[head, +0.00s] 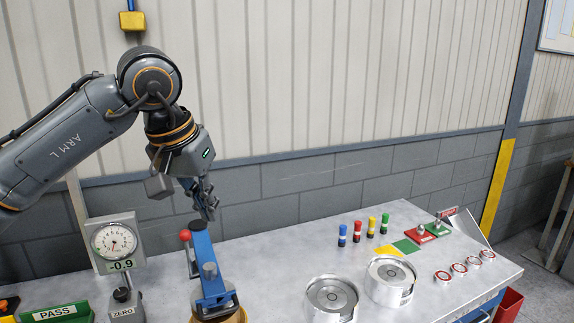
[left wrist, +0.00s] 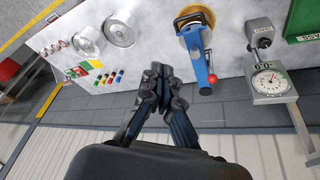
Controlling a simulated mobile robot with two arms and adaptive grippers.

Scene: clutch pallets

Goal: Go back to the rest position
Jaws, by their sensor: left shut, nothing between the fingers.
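My left gripper (head: 208,208) hangs from the left arm above the back of the grey worktable, pointing down. Its fingers are shut and hold nothing. In the left wrist view the closed fingertips (left wrist: 160,70) show against the table's back edge. A blue lever tool (head: 207,262) with a red knob (head: 185,235) stands just in front of and below the gripper in the head view. It also shows right of the fingers in the left wrist view (left wrist: 195,55), apart from them. My right gripper is in neither view.
A dial gauge (head: 115,241) and a green PASS block (head: 57,313) stand at left. Two round metal fixtures (head: 331,298) (head: 390,279), several coloured pegs (head: 357,231) and red-edged rings (head: 459,269) occupy the right. A wall (head: 300,180) rises behind the table (head: 290,247).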

